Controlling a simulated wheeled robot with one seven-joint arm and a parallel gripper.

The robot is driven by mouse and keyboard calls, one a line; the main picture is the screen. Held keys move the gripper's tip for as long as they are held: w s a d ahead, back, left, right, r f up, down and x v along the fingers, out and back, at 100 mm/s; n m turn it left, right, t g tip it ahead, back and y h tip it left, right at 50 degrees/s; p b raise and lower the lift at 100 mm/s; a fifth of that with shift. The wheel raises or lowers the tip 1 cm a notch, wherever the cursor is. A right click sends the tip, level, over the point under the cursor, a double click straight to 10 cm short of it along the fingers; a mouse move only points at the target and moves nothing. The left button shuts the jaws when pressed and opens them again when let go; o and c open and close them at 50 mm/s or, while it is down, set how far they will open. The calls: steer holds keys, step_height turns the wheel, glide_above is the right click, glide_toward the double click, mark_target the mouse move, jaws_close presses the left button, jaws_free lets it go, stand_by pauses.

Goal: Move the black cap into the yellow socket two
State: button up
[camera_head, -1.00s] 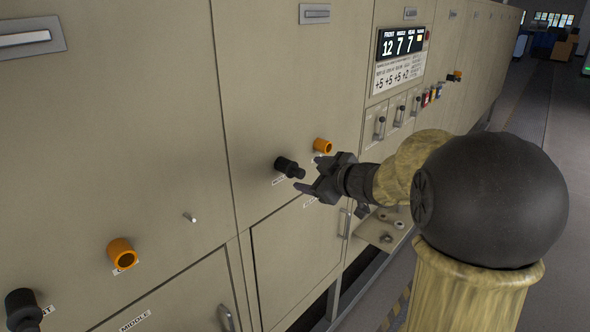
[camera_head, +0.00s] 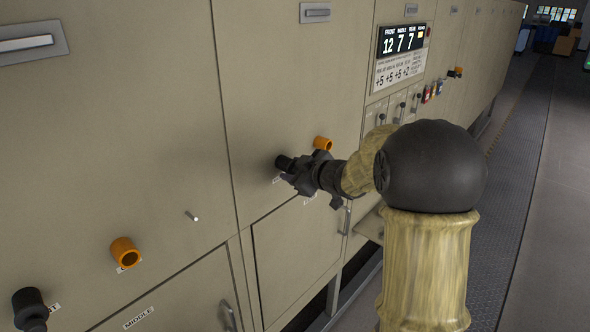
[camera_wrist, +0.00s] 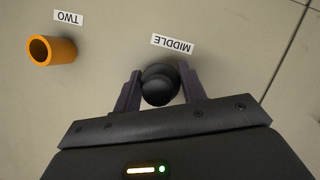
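The black cap (camera_wrist: 158,88) sits on the panel at the label MIDDLE in the wrist view. In the head view its body (camera_head: 283,163) shows just beyond my gripper (camera_head: 297,172). My gripper (camera_wrist: 160,88) has one finger on each side of the cap, and the fingers look open, with only narrow gaps to it. Whether either finger touches it is hard to tell. The yellow socket two, orange-yellow and hollow, is empty at the label TWO in the wrist view (camera_wrist: 52,50). In the head view it is just above and right of my gripper (camera_head: 323,143).
Another orange socket (camera_head: 125,252) and another black cap (camera_head: 30,308) are on the panel at the lower left. A thin pin (camera_head: 192,216) sticks out between. A door handle (camera_head: 346,219) is below right of my gripper. The panel between cap and socket is clear.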

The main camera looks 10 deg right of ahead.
steer(key=c, duration=0.4)
steer(key=shift+s+d, duration=0.75)
steer(key=shift+s, duration=0.3)
steer(key=shift+s+d, duration=0.75)
steer(key=shift+s, duration=0.25)
steer(key=shift+c, duration=0.2)
steer(key=s+d+p, duration=0.2)
steer(key=s+d, duration=0.3)
steer(key=s, duration=0.3)
steer(key=shift+d, duration=0.4)
